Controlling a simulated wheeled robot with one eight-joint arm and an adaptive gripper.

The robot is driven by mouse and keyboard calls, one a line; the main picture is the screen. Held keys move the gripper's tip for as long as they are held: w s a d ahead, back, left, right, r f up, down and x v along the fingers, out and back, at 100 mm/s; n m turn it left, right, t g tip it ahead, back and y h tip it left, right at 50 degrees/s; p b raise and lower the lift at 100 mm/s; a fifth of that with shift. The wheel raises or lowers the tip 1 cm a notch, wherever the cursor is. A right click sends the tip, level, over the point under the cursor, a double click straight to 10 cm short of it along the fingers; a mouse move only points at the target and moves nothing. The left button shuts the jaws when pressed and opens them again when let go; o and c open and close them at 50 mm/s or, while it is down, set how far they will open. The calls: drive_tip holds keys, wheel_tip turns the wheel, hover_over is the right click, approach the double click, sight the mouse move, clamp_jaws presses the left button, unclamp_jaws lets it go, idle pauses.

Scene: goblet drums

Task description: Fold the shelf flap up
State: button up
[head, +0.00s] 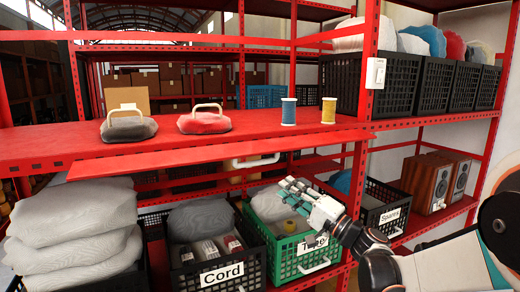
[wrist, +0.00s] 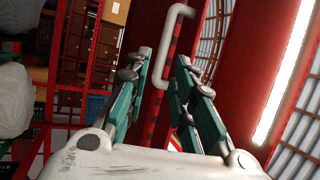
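The red shelf flap (head: 215,152) runs along the front edge of the red shelf (head: 260,130). It juts forward and sits slightly below the shelf top; its exact angle is hard to tell. A white handle (head: 255,162) shows just under the flap. In the wrist view the handle (wrist: 175,45) stands beyond my fingertips, on the red flap surface (wrist: 235,65). My gripper (head: 292,187) is below and right of the handle, above the green crate. Its fingers (wrist: 163,65) are apart with nothing held between them. Whether a finger touches the handle cannot be told.
Below are a green crate (head: 290,255), a black crate (head: 215,268) labelled Cord, and stacked grey cushions (head: 70,230). A red upright (head: 361,165) stands right of my gripper.

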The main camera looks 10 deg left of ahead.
sight(257, 163)
drive_tip(key=x, duration=0.4)
drive_tip(key=p+x, duration=0.1)
drive_tip(key=x, duration=0.4)
drive_tip(key=p+x, duration=0.1)
drive_tip(key=x, duration=0.4)
drive_tip(key=shift+w+d+r, duration=0.15)
drive_tip(key=shift+r, duration=0.3)
clamp_jaws()
